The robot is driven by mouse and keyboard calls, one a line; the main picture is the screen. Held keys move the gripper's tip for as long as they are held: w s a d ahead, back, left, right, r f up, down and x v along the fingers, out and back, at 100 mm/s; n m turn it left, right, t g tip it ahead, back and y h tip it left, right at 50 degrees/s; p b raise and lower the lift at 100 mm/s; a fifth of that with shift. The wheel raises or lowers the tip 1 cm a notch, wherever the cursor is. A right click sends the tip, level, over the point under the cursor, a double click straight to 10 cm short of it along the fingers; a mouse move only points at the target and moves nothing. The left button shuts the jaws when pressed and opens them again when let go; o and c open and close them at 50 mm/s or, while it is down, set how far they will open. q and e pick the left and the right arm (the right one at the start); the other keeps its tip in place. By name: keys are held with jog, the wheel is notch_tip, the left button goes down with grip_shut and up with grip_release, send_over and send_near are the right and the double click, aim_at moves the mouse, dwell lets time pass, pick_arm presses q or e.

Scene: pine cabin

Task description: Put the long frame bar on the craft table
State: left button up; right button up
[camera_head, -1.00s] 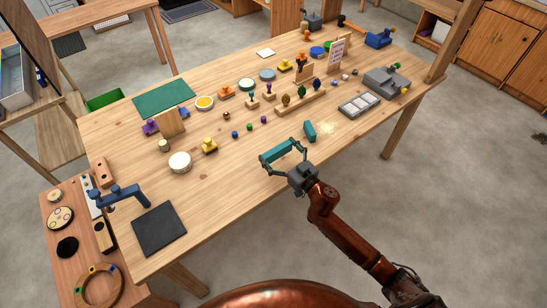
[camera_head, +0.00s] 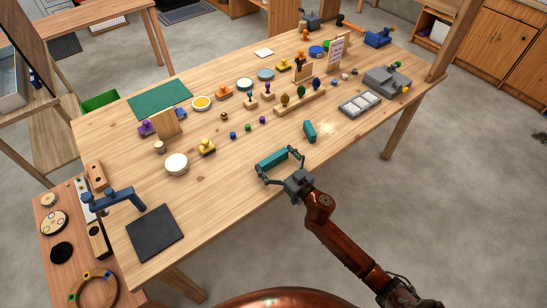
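The long teal frame bar (camera_head: 272,158) lies on the craft table (camera_head: 225,200), near its front edge. My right gripper (camera_head: 279,164) is at the near side of the bar, with its two fingers spread wide. One finger is by the bar's left end and the other stands a little apart from its right end. Contact at the left end is too small to tell. A shorter teal bar (camera_head: 310,131) lies apart to the right. My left gripper is not in view.
Small pegs, discs and stands cover the table's middle and back. A grey tray (camera_head: 360,104) is to the right. A dark square mat (camera_head: 155,233) and blue clamp-like tool (camera_head: 115,202) are at the left. The front strip left of the bar is clear.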

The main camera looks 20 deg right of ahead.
jog(key=shift+r, duration=0.1)
jog(key=shift+s+d, duration=0.1)
jog(key=shift+s, duration=0.05)
jog(key=p+v, duration=0.1)
jog(key=v, duration=1)
jog(key=shift+s+p, duration=0.35)
jog(key=shift+p, duration=0.05)
jog(key=shift+d+r, duration=0.1)
